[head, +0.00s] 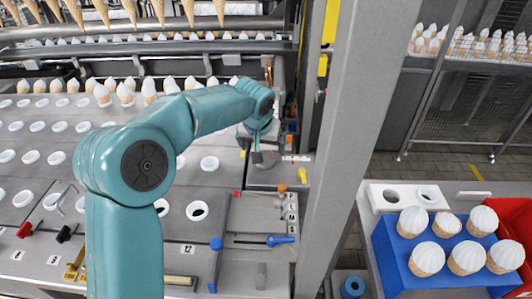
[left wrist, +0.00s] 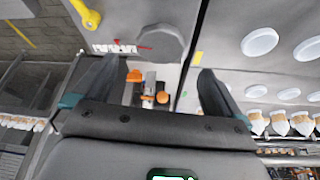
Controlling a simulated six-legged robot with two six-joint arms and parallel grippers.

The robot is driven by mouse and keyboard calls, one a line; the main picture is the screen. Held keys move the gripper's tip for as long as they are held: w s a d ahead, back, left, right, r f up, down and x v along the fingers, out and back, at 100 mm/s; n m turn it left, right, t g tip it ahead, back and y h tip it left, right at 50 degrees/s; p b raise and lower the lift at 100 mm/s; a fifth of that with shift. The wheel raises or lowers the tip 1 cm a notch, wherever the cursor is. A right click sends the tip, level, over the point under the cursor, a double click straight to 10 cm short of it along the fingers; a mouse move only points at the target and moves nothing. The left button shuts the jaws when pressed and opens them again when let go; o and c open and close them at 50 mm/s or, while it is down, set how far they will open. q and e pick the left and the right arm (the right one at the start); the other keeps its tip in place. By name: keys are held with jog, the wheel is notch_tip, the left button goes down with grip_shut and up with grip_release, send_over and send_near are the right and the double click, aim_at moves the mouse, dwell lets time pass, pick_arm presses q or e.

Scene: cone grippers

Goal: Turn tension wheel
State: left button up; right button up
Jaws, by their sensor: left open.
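A grey round wheel (left wrist: 160,42), probably the tension wheel, lies flat on the grey machine panel in the left wrist view. It also shows in the head view (head: 271,160), partly hidden by my left gripper (head: 257,157). In the left wrist view, my left gripper (left wrist: 162,66) is open, with its two dark fingers spread apart. The wheel is ahead of the gap between the fingertips, and nothing is between the fingers. I cannot tell how high the fingers are above the panel. My right gripper is not in view.
A yellow lever (head: 303,175) and orange knob (head: 282,188) are close to the wheel. Blue handles (head: 280,240) sit nearer on the panel. A grey post (head: 350,130) stands to the right. A blue tray (head: 390,262) of filled cones is beyond it. Rows of white cups are at left.

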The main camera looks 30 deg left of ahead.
aim_at(265, 158)
pick_arm(q)
jog(key=x, duration=0.7)
jog(key=shift+w+a+p, duration=0.1)
jog(key=shift+p, duration=0.3)
jog(key=c, duration=0.9)
